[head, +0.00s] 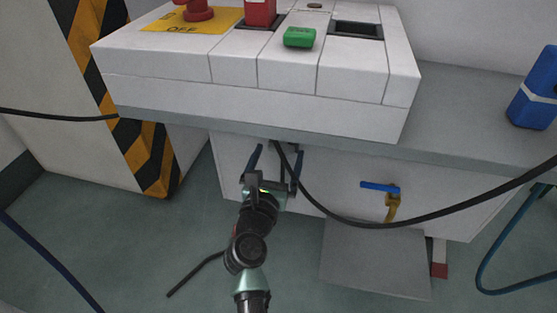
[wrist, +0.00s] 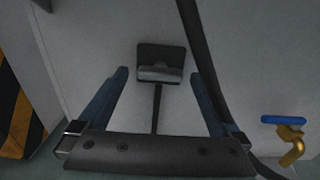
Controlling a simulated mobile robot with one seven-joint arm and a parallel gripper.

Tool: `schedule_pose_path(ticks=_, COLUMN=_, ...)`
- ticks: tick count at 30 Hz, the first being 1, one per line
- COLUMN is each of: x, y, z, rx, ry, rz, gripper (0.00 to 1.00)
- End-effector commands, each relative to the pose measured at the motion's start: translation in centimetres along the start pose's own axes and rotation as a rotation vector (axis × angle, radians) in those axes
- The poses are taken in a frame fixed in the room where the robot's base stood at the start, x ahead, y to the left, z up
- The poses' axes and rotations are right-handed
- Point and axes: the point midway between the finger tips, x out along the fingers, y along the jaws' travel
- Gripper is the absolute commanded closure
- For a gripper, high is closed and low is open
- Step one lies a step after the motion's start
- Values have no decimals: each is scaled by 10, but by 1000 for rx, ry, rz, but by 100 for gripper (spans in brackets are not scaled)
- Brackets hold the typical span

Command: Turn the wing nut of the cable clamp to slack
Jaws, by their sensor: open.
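In the wrist view a dark square plate (wrist: 161,53) is fixed on the white cabinet front, with a grey rounded bar (wrist: 159,74) across its lower part. This looks like the cable clamp; I cannot clearly make out a wing nut's wings. A thin dark strand (wrist: 157,108) runs down from it. My gripper (head: 278,155) is open and empty, pointing at the cabinet front below the worktop edge. In the wrist view its two blue fingers (wrist: 160,73) lie left and right of the clamp in the picture, apart from it. In the head view the clamp is mostly hidden.
A thick black cable (head: 345,218) hangs close by the right finger. A yellow tap with a blue handle (head: 380,187) is to the right. The worktop (head: 470,120) overhangs above. A striped pillar (head: 140,150) stands left; a grey plate (head: 375,260) lies low at right.

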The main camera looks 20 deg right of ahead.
Motion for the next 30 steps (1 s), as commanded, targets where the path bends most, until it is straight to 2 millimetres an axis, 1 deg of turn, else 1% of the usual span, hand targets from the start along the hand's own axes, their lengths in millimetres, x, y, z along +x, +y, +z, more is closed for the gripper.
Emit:
schedule_pose_path(ticks=3, x=5, y=-1, z=0, rx=1, ry=0, rz=-1, gripper=0)
schedule_pose_path(ticks=11, x=6, y=-1, z=0, rx=0, ry=0, rz=-1, gripper=0)
schedule_pose_path(ticks=14, x=6, y=-1, z=0, rx=0, ry=0, rz=-1, gripper=16)
schedule_pose_path(ticks=18, x=5, y=-1, z=0, rx=0, ry=0, rz=-1, gripper=41)
schedule_pose_path(ticks=23, x=5, y=-1, z=0, rx=0, ry=0, rz=-1, gripper=70)
schedule_pose_path(ticks=24, x=5, y=-1, z=0, rx=0, ry=0, rz=-1, gripper=77)
schedule_pose_path(ticks=25, x=5, y=0, z=0, rx=0, ry=0, rz=-1, gripper=81)
schedule_pose_path(ticks=30, x=5, y=-1, z=1, rx=-11, ry=0, rz=-1, gripper=81)
